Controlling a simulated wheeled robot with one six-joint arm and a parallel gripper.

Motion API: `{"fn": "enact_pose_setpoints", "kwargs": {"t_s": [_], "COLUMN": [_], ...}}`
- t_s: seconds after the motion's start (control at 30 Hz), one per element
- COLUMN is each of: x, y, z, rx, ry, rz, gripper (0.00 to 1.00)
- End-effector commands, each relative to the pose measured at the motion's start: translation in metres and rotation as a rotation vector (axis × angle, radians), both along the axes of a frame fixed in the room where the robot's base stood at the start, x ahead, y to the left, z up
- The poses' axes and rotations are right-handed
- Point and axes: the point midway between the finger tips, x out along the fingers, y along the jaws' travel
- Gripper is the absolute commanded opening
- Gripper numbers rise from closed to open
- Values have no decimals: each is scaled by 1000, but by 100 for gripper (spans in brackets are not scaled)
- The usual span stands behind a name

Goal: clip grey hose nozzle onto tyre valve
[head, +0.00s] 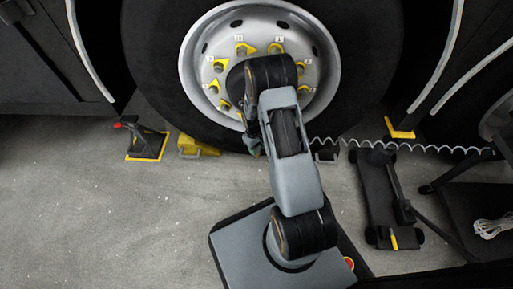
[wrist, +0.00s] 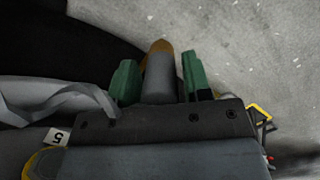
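My gripper (wrist: 160,82) has two green fingers, one on each side of a grey nozzle (wrist: 159,74) with a brownish-orange tip. In the head view my gripper (head: 252,147) is low at the wheel's lower edge, mostly hidden by my arm, and the nozzle cannot be made out there. A pale coiled hose (head: 425,148) runs right from behind my arm. The large black tyre (head: 155,62) surrounds a light grey wheel (head: 194,62). I cannot make out the tyre valve in either view; my arm covers part of the wheel.
Yellow pointers (head: 275,48) with numbered tags ring the wheel nuts. A yellow chock (head: 198,147) and a black-and-yellow stand (head: 146,143) are on the floor at left. A black wheeled jack (head: 378,190) stands at right.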

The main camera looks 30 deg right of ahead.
Motion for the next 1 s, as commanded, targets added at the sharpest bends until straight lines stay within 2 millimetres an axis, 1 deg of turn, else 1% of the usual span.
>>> {"fn": "enact_pose_setpoints", "kwargs": {"t_s": [0.03,0.13,0.17,0.37,0.53,0.67,0.9,1.0], "x": [0,0,0,-1,0,3,8,10], "y": [0,0,0,0,0,1,2,3], "z": [0,0,0,-1,6,19,56,68], "rx": [0,0,1,0,0,0,0,0], "ry": [0,1,1,2,1,0,-1,0], "rz": [0,0,0,0,0,0,0,-1], "gripper": [50,59,60,60,60,60,60,60]}}
